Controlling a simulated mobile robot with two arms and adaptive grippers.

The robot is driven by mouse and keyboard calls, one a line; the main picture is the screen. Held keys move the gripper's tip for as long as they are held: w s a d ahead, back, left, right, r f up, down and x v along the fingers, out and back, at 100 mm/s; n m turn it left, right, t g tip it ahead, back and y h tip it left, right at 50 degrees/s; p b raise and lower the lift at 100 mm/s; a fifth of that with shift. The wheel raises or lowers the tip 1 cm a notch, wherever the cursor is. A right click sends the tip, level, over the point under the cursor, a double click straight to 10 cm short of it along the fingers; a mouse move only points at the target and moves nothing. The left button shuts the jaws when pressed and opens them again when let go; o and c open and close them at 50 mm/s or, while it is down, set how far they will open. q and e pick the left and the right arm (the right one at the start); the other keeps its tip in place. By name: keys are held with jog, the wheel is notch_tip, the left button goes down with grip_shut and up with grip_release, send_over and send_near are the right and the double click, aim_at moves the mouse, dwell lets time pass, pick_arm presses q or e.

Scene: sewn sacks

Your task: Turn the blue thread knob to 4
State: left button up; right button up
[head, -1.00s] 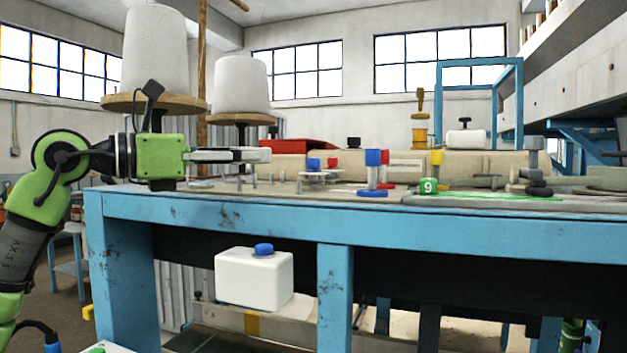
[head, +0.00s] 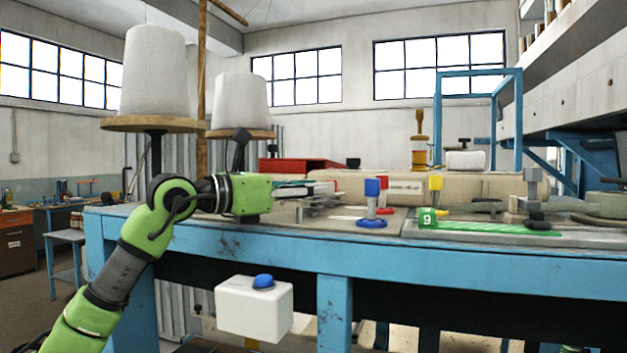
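A blue knob (head: 372,187) stands upright on a post above a round blue disc (head: 371,223) on the blue bench. I cannot read a number or pointer on it. A red knob (head: 384,184) stands just behind it, and a yellow knob (head: 436,183) stands to its right. My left gripper (head: 334,189) reaches in from the left over the bench, level with the blue knob. Its fingertips end a little left of the knob, apart from it in the picture. The fingers are seen side-on, so their gap is unclear. My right gripper is out of view.
A green block marked 9 (head: 428,218) sits right of the blue disc. Grey metal fittings (head: 533,190) stand farther right. White thread cones (head: 153,70) on wooden discs rise behind my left arm. A white canister with a blue cap (head: 253,309) is below the bench edge.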

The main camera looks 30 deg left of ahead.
pick_arm(q)
jog(key=shift+w, duration=0.3)
grip_shut()
jog(key=shift+s+d+n+y, duration=0.1)
jog(key=shift+n+y, duration=0.2)
jog(key=shift+y, duration=0.3)
jog(key=shift+d+n+t+y, duration=0.1)
jog(key=shift+n+t+y, duration=0.4)
jog(key=shift+n+y, duration=1.35)
jog(key=shift+y, duration=0.65)
jog(key=shift+n+y, duration=0.75)
jog(key=shift+y, duration=0.95)
